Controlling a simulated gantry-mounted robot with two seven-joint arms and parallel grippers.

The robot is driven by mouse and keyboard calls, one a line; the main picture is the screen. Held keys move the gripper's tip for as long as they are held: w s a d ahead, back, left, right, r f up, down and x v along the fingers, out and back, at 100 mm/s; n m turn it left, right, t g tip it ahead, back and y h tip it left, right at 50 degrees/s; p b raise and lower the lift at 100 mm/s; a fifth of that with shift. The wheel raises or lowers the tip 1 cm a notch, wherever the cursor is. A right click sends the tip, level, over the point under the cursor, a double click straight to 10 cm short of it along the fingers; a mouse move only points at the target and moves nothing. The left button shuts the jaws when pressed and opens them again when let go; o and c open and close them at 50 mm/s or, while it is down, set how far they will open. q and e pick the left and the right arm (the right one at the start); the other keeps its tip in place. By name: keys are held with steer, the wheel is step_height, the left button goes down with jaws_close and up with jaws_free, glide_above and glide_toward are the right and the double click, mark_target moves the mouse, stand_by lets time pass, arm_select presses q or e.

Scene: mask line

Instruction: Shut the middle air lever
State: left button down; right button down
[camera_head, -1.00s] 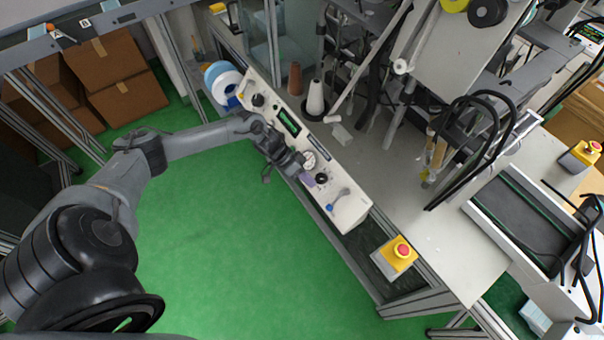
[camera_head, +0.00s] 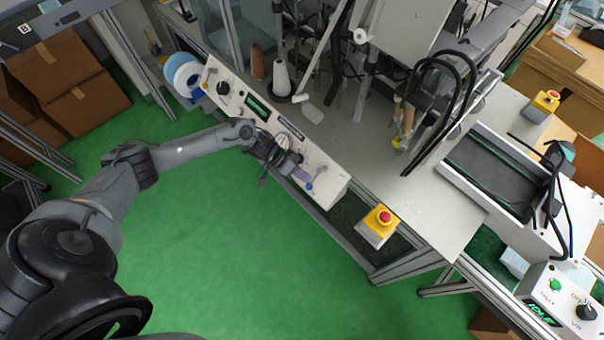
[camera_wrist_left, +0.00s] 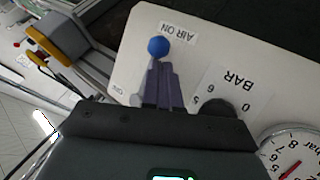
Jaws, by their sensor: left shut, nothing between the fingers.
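The air lever's blue ball knob (camera_head: 310,186) shows near the lower right end of the white control panel (camera_head: 328,192). In the left wrist view the blue knob (camera_wrist_left: 158,46) sits beside the "AIR ON" label (camera_wrist_left: 178,33), which reads upside down. My left gripper (camera_head: 302,175) is over the panel beside the knob. Its purple-grey fingers (camera_wrist_left: 161,82) are shut and empty, with their tips just short of the knob in that view. I cannot tell if they touch it. The lever's stem is mostly hidden in the wrist view. My right gripper is not in view.
A pressure gauge (camera_wrist_left: 290,155) and a black BAR knob (camera_wrist_left: 240,92) are beside the lever. A yellow box with a red stop button (camera_head: 380,222) stands past the panel's lower right end. Thread cones and machine parts stand behind the panel. Green floor is clear in front.

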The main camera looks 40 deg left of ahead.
mark_target(309, 188)
arm_select(q)
steer(key=shift+s+d+f+n+t+h+p, duration=0.1)
steer(key=shift+s+d+n+t+h+p, duration=0.2)
steer(key=shift+n+p, duration=0.35)
steer(key=d+n+t+p, duration=0.1)
steer(key=n, duration=0.1)
steer(key=d+n+t+h+p, duration=0.1)
steer(key=n+t, duration=0.1)
steer(key=d+n+t+p, duration=0.1)
steer(key=n+p, duration=0.1)
steer(key=shift+s+d+f+h, duration=0.15)
steer(key=shift+s+f+h, duration=0.05)
steer(key=shift+h, duration=0.2)
steer(key=shift+w+d+r+n+t+y+p, duration=0.3)
steer(key=shift+d+n+t+y+p, duration=0.3)
steer(key=shift+n+t, duration=1.05)
steer(key=shift+w+d+r+n+t+y+p, duration=0.25)
steer(key=shift+d+n+t+y+p, duration=0.4)
steer(key=shift+n, duration=1.75)
steer(key=shift+w+d+r+n+t+y+p, duration=0.15)
steer(key=shift+d+r+n+t+y+p, duration=0.4)
steer(key=shift+n+t, duration=1.15)
steer(key=shift+d+f+n, duration=0.15)
steer(key=shift+n, duration=0.35)
